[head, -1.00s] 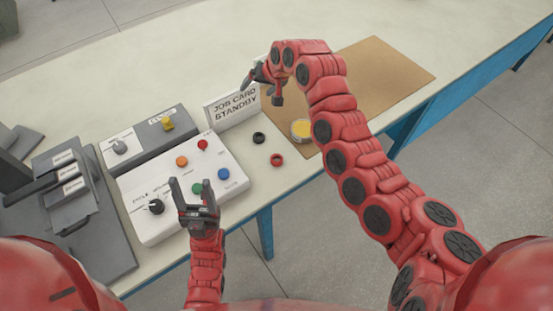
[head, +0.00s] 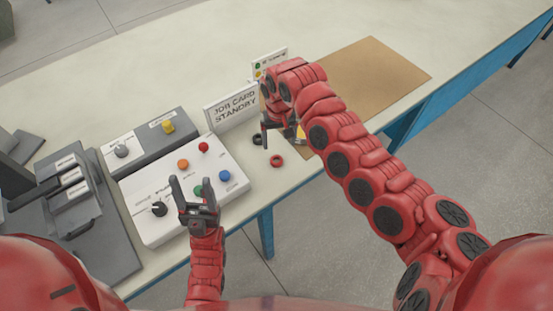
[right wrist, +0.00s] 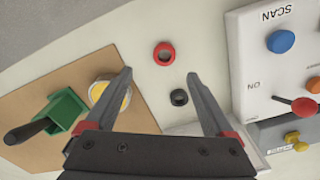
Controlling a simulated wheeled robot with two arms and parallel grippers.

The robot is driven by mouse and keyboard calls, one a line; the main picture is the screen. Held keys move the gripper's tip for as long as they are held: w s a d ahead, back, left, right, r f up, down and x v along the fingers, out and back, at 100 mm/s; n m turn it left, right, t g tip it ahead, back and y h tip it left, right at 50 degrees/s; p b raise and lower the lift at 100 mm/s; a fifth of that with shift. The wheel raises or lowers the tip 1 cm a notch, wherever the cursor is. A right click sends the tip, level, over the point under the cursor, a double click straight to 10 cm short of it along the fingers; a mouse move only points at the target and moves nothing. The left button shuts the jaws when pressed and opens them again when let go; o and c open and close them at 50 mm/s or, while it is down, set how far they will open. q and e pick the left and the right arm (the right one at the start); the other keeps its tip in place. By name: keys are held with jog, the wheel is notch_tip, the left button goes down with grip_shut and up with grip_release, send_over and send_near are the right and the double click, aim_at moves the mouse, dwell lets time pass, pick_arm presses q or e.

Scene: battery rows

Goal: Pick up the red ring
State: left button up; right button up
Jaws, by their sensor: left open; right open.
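The red ring (head: 277,160) lies flat on the pale table, right of the white button panel. In the right wrist view the red ring (right wrist: 164,54) shows beyond the fingertips, roughly midway between them. A black ring (right wrist: 179,97) lies close to it, between the fingers in that view; in the head view the black ring (head: 257,139) is partly hidden by my right gripper. My right gripper (head: 265,138) is open, empty and above the table near the rings.
A brown mat (head: 378,75) lies to the right. In the right wrist view a yellow-topped round container (right wrist: 108,94) and a green box (right wrist: 62,110) are on the mat (right wrist: 25,100).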

aim_at(277, 163)
notch_tip(277, 163, down, 4)
jog(key=shift+a+r+p, duration=0.1)
jog(key=shift+r+p, duration=0.1)
jog(key=shift+p, duration=0.2)
jog(key=shift+s+a+f+p, duration=0.1)
jog(key=shift+f+p, duration=0.4)
jog(key=shift+p, duration=0.05)
jog(key=f, duration=0.2)
jog(key=f+p, duration=0.1)
jog(key=f, duration=0.1)
jog(key=shift+s+a, duration=0.2)
jog(key=shift+f, duration=0.25)
grip_shut()
jog(key=shift+w+r, duration=0.1)
